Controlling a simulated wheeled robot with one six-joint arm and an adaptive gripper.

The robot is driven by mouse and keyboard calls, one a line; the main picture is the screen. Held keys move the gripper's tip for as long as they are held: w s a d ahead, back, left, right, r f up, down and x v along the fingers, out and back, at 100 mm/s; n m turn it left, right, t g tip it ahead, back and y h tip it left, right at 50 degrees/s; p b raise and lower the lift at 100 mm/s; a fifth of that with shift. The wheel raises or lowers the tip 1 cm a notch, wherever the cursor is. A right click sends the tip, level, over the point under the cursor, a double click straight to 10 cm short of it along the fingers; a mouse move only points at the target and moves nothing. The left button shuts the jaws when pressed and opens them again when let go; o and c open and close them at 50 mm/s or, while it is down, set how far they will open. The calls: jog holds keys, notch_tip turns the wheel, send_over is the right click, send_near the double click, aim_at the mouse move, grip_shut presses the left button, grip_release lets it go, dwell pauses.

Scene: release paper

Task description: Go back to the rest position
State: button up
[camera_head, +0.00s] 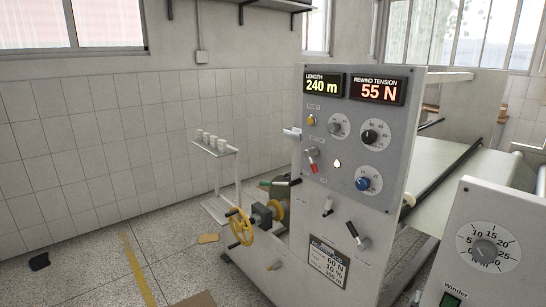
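My gripper and arm do not show in the head camera view. The grey machine panel (345,140) stands at the middle right. Lower down are two more levers and a dark label plate (328,263). A pale sheet (455,190) runs behind the panel.
A yellow handwheel (241,228) sticks out left of the machine. A white stand (216,147) with several white cups is by the tiled wall. A second console (490,245), marked Winder, fills the lower right. Floor at left is mostly clear.

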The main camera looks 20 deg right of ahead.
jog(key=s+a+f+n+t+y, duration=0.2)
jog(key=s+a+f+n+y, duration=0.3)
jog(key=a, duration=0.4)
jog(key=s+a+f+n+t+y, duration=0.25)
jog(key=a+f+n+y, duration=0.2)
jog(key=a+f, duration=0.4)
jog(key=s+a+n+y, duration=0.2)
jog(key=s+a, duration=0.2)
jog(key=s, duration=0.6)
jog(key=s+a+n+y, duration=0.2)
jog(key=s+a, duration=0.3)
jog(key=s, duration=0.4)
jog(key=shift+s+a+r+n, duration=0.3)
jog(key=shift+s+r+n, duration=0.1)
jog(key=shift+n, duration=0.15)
